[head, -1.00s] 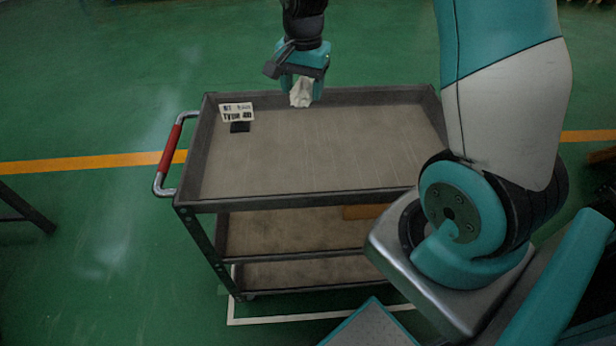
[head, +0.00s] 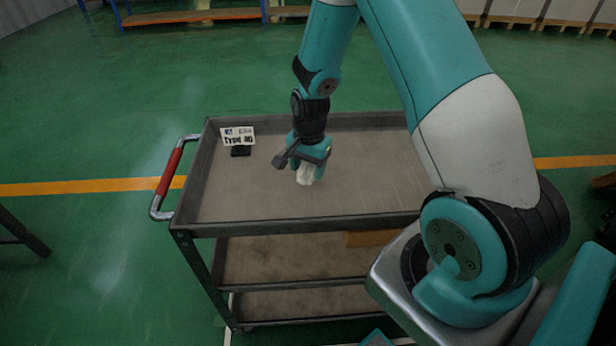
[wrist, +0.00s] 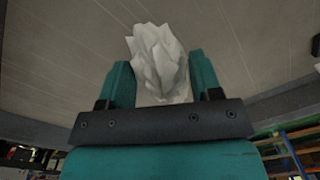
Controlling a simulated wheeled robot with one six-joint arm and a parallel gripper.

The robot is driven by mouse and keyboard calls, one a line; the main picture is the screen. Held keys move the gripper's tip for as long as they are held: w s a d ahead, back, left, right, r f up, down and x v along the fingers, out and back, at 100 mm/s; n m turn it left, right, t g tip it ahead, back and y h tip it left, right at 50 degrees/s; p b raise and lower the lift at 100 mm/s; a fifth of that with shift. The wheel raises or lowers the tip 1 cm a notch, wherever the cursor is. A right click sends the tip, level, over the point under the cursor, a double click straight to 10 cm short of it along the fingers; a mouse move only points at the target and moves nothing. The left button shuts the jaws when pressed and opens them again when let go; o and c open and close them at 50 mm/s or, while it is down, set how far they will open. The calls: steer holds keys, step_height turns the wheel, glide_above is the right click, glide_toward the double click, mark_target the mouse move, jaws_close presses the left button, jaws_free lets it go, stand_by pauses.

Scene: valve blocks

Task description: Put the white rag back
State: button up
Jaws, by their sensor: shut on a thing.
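The white rag (head: 306,175) is crumpled and hangs between the fingers of my gripper (head: 309,166), over the middle of the cart's top tray. In the wrist view the rag (wrist: 160,62) bunches up between the two teal fingers of my gripper (wrist: 163,85), which are shut on it. The rag is low over the tray; I cannot tell whether it touches the surface. The grey cart (head: 215,200) has a top tray with a raised rim, and its top surface is otherwise bare apart from a sign.
A small sign (head: 238,136) reading "Type" on a black base stands at the tray's back left corner. A red handle (head: 170,172) is on the cart's left side. Two lower shelves lie below, with a brown box (head: 370,238) on the middle one. The tray around the rag is clear.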

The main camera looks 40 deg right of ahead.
mark_target(308, 178)
steer(key=shift+f, duration=1.75)
steer(key=shift+f, duration=0.15)
steer(key=o, duration=0.9)
steer(key=r, duration=1.1)
steer(key=shift+s+r, duration=0.2)
steer(key=shift+r, duration=0.2)
steer(key=s+a+r+n+y, duration=0.1)
steer(key=s+a+r+n, duration=0.4)
steer(key=a, duration=0.3)
steer(key=s+a+r+n+y, duration=0.1)
steer(key=s+a+r+n, duration=0.3)
steer(key=a+r+n, duration=0.25)
steer(key=s+a+r+n+y, duration=0.1)
steer(key=s+a+r+n, duration=0.2)
steer(key=s, duration=0.3)
steer(key=s+a+r+n+y, duration=0.1)
steer(key=s+a+r+n, duration=0.2)
steer(key=s+a+n, duration=0.1)
steer(key=s+n, duration=0.1)
steer(key=s, duration=0.1)
steer(key=shift+s+a+n, duration=0.25)
steer(key=shift+s+n, duration=0.1)
steer(key=shift+s, duration=0.05)
